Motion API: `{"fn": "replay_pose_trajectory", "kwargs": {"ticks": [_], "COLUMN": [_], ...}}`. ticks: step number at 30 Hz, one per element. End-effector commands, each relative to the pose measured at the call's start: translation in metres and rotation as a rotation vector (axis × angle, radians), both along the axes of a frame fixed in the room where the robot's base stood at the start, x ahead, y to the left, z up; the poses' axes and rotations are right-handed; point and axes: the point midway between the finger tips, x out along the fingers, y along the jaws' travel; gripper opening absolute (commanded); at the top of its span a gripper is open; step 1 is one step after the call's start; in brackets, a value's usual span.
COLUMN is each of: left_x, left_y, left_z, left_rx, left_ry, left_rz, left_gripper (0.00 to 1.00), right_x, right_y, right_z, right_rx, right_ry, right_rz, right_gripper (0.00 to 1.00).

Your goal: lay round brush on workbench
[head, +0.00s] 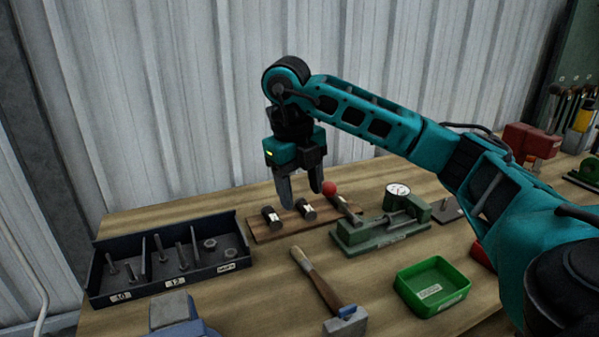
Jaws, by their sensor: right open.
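The wooden workbench (245,300) fills the lower part of the head view. My right gripper (299,198) points down with its two grey fingers apart and nothing seen between them. Its fingertips are above or just behind a wooden board (288,229) that bears several dark cylinders with white labels. I cannot surely pick out the round brush. A wooden-handled tool (319,280) lies on the front middle of the bench, with a pale end and a blue-grey block at its near end; it looks like a hammer. My left gripper is not in view.
A dark divided tray (95,277) with bolts and nuts stands at left. A green vise-like fixture (360,240) with a red ball (330,188) and a gauge (397,190) nearby is at centre right. A green bin (403,290) is in front. A corrugated wall stands behind.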

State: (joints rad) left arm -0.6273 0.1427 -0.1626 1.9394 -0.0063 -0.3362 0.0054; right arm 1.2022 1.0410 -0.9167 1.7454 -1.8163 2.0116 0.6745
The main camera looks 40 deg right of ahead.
Motion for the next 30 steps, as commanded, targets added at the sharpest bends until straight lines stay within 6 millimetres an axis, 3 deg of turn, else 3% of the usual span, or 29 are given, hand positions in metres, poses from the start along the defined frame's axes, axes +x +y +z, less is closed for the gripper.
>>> {"fn": "replay_pose_trajectory", "kwargs": {"ticks": [9,30], "left_x": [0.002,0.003], "left_y": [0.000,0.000], "left_z": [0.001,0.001], "left_rx": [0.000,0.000], "left_ry": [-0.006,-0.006], "left_rz": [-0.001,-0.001], "left_gripper": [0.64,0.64], "right_x": [0.001,0.000], "right_y": [0.003,0.003], "right_z": [0.020,0.021], "right_rx": [0.001,0.001], "right_ry": [-0.001,0.001], "right_rz": [-0.001,0.000], "right_gripper": [0.59,0.59]}}
